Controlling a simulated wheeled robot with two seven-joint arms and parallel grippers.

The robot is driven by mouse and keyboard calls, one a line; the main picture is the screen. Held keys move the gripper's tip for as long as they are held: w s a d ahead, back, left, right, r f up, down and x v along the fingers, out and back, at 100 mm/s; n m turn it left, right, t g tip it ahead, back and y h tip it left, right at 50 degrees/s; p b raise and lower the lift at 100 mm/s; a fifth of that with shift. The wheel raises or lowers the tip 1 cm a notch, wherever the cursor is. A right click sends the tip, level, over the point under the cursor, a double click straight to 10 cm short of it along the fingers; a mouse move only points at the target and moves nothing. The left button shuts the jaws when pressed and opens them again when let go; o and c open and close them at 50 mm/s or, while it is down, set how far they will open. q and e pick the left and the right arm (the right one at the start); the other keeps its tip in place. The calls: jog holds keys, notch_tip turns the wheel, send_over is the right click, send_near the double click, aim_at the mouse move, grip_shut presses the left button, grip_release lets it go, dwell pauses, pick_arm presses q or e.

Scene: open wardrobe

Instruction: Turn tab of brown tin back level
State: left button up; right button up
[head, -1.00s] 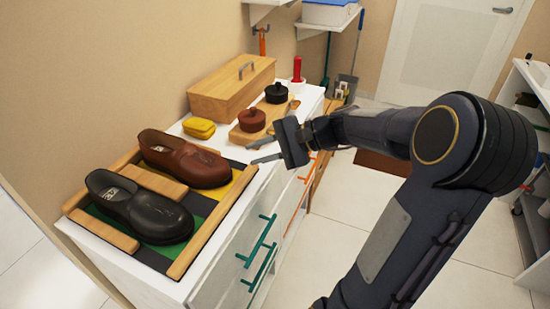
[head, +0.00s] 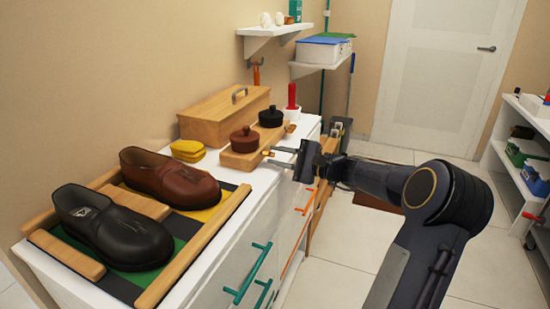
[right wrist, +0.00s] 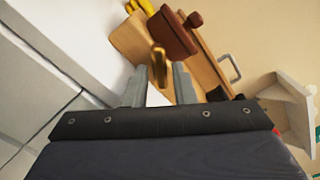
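The brown tin (head: 244,140) stands on a wooden board (head: 236,161) on the white cabinet top. It also shows in the right wrist view (right wrist: 172,34). Its brass-coloured tab (right wrist: 158,62) sticks out from the tin's side toward my right gripper. My right gripper (head: 272,156) is beside the tin on the cabinet's front side, with its fingers pointing at it. In the right wrist view the two fingers (right wrist: 159,86) are apart, and the tab shows in line with the gap between them. I cannot tell whether they touch it, or its exact tilt. My left gripper is out of view.
A black tin (head: 271,116) stands just behind the brown one. A wooden box (head: 222,116) is against the wall and a yellow item (head: 187,150) lies to the left. A brown shoe (head: 170,176) and a black shoe (head: 115,230) sit in a tray. Open floor lies to the right.

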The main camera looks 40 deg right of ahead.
jog(key=shift+w+a, duration=0.3)
jog(key=shift+w, duration=0.25)
jog(key=shift+c, duration=0.2)
grip_shut()
